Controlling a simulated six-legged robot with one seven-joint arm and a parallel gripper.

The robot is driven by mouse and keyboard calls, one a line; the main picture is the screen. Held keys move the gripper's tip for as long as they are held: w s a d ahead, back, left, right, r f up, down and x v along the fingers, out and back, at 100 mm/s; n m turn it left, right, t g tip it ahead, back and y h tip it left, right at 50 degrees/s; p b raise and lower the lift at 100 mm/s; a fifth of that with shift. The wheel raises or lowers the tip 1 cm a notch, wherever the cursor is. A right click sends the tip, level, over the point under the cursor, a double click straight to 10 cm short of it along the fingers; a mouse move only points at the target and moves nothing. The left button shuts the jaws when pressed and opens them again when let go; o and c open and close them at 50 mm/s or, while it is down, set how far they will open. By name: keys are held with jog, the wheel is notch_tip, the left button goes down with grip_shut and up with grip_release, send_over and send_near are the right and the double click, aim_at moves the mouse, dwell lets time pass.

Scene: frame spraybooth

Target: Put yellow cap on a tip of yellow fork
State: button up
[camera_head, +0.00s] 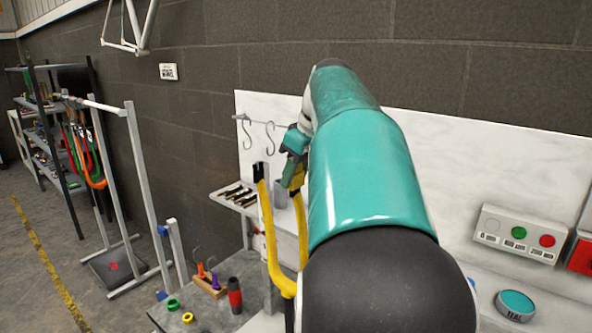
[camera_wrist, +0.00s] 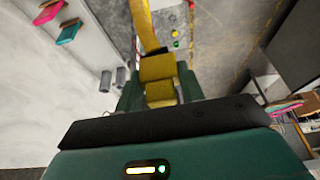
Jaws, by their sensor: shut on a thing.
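The yellow fork (camera_head: 268,225) stands upright in the head view, with two curved prongs joining low down. Its left prong ends in a dark tip; its right prong rises to just under my gripper (camera_head: 296,160). My gripper is shut on a yellow piece, which I take for the yellow cap (camera_wrist: 157,69), between its dark green fingers in the wrist view. The yellow fork also shows in the wrist view (camera_wrist: 144,25), just beyond the held cap and nearly in line with it. I cannot tell whether cap and prong touch. My arm hides part of the right side.
A narrow shelf (camera_head: 225,188) with dark tools is left of the fork. Hooks hang on the white panel (camera_head: 440,140) behind. A green ring (camera_head: 172,304), a yellow ring (camera_head: 188,318) and a red-black cylinder (camera_head: 235,295) stand on the bench. A button box (camera_head: 518,234) is at right.

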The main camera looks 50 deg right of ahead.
jog(key=shift+f, duration=0.15)
jog(key=o, duration=1)
jog(key=v, duration=1.4)
jog(key=shift+w, duration=0.1)
jog(key=shift+f, duration=0.1)
